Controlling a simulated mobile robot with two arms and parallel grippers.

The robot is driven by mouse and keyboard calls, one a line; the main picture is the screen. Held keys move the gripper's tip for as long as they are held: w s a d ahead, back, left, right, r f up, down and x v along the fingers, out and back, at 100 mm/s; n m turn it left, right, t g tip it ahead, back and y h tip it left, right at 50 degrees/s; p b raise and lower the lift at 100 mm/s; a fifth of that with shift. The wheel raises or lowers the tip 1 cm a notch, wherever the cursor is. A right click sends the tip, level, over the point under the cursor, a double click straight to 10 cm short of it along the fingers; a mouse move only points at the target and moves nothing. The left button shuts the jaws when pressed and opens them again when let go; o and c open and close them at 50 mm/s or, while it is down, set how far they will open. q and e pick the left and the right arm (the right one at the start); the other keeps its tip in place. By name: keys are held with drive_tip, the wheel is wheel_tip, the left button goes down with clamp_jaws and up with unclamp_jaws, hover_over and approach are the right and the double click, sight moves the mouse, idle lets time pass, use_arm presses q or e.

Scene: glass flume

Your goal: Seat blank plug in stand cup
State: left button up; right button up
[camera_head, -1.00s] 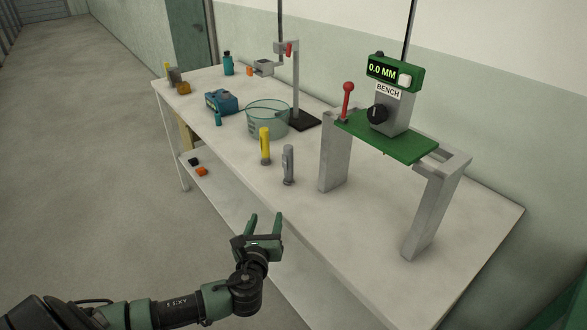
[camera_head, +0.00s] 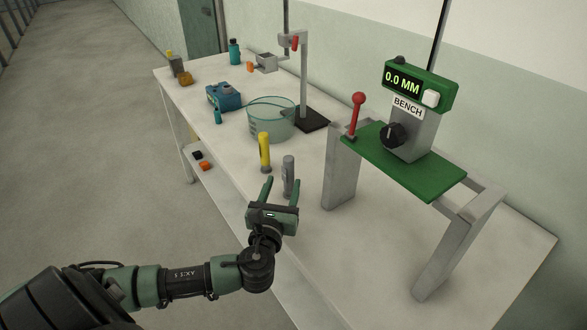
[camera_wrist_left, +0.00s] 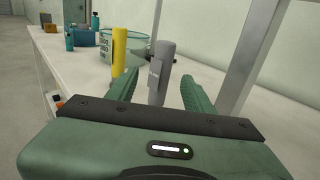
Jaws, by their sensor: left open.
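A grey upright cylinder with a small label, which looks like the blank plug (camera_head: 288,172), stands on the bench near its front edge. In the left wrist view the grey plug (camera_wrist_left: 160,70) appears between my fingers, not gripped. My left gripper (camera_head: 282,182) is open and empty, its fingers pointing at the plug; the plug's lower part is partly hidden. My right gripper is not in view.
A yellow cylinder (camera_head: 264,150) stands close left of the plug. A clear beaker (camera_head: 271,118) and a blue box (camera_head: 224,97) stand behind. To the right, a grey frame bears a green panel (camera_head: 405,162) with a red lever and a display reading 0.0 MM.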

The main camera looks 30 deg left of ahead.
sight(288, 171)
use_arm(q)
drive_tip(key=shift+w+a+r, duration=0.1)
drive_tip(key=shift+w+a, duration=0.05)
drive_tip(key=shift+w, duration=0.35)
drive_tip(key=shift+w+a+r, duration=0.1)
drive_tip(key=shift+r, duration=0.1)
drive_tip(key=shift+w+a+r+p, duration=0.2)
drive_tip(key=shift+w+r+p, duration=0.25)
drive_tip(key=shift+w, duration=0.25)
drive_tip(key=x, duration=0.3)
drive_tip(key=shift+d+f, duration=0.1)
drive_tip(key=shift+f, duration=0.2)
drive_tip(key=shift+w+f+p, duration=0.1)
drive_tip(key=shift+w+p, duration=0.2)
drive_tip(key=shift+w, duration=0.15)
drive_tip(key=c, duration=1)
clamp_jaws()
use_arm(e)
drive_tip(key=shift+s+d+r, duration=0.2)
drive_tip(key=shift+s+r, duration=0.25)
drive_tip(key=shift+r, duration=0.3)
